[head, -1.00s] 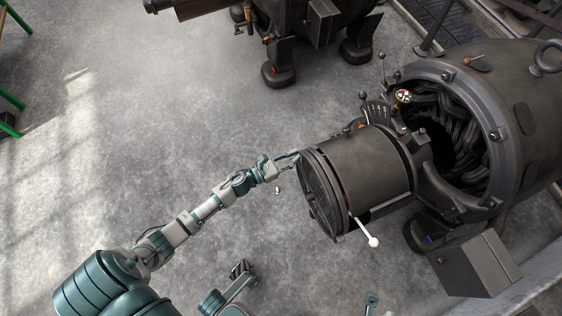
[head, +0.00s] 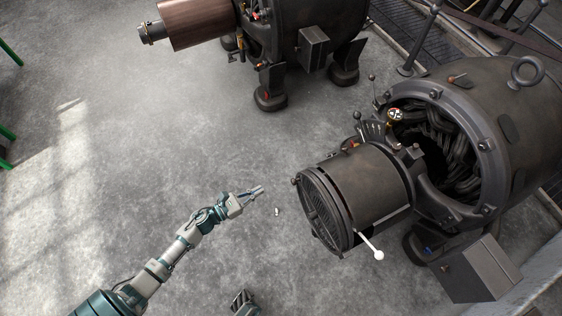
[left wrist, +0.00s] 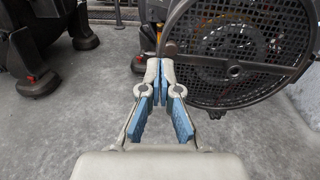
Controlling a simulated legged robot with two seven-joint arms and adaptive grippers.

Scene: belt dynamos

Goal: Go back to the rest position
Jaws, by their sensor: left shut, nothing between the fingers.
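My left gripper (head: 258,191) is shut and empty in the head view, over the concrete floor, to the left of the near dynamo (head: 360,187) and apart from it. In the left wrist view the left gripper (left wrist: 158,68) shows its fingertips together, with blue pads and nothing between them. The round mesh end cover (left wrist: 240,50) of the near dynamo stands behind and right of the fingertips there.
The near dynamo has a white-knobbed lever (head: 378,254) and a grey box (head: 476,270) at its side. A second dynamo (head: 318,25) stands at the top. Green legs (head: 6,140) show at the left edge.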

